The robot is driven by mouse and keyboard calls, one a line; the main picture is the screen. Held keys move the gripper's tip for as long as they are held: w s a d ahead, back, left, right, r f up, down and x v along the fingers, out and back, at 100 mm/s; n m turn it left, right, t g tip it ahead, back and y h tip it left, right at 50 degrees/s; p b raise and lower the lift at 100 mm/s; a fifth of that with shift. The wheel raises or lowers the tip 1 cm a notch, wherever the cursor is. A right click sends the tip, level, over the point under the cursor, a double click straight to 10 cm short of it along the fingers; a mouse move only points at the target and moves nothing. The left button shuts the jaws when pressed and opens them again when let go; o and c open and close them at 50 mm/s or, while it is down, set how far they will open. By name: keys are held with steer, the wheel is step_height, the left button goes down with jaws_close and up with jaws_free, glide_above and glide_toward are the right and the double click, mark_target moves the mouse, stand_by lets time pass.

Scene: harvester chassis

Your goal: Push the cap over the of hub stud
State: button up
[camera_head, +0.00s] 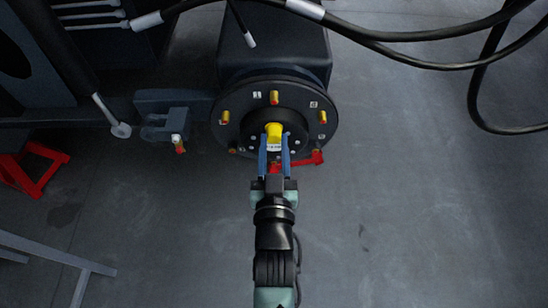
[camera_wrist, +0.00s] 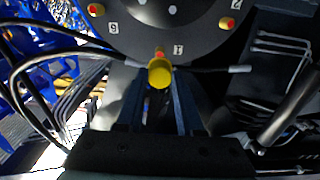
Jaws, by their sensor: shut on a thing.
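My gripper (camera_head: 274,140) is shut on a yellow cap (camera_head: 273,131), with a blue finger on each side of it. In the head view the cap appears in front of the middle of the dark round hub (camera_head: 326,130). The wrist view shows the cap (camera_wrist: 160,74) between the fingertips, just below a red-tipped hub stud (camera_wrist: 160,54) beside an upside-down label "1". I cannot tell whether cap and stud touch. Other red-tipped brass studs, such as the top one (camera_head: 274,97) and the right one (camera_head: 322,117), stand around the hub. The cap's far opening is hidden.
Black cables (camera_head: 420,38) loop across the upper right. A bracket (camera_head: 172,125) projects left of the hub. A red stand (camera_head: 35,170) is on the floor at left, and a red part (camera_head: 308,161) shows below the hub. The right floor is clear.

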steer(key=shift+r, duration=0.1)
stand_by(0.4)
steer(key=w, duration=0.6)
steer(key=shift+b, duration=0.45)
steer(key=shift+w, duration=0.4)
steer(key=shift+w+b, duration=0.35)
steer(key=shift+w, duration=0.95)
steer(key=o, duration=1.1)
steer(key=shift+c, duration=0.2)
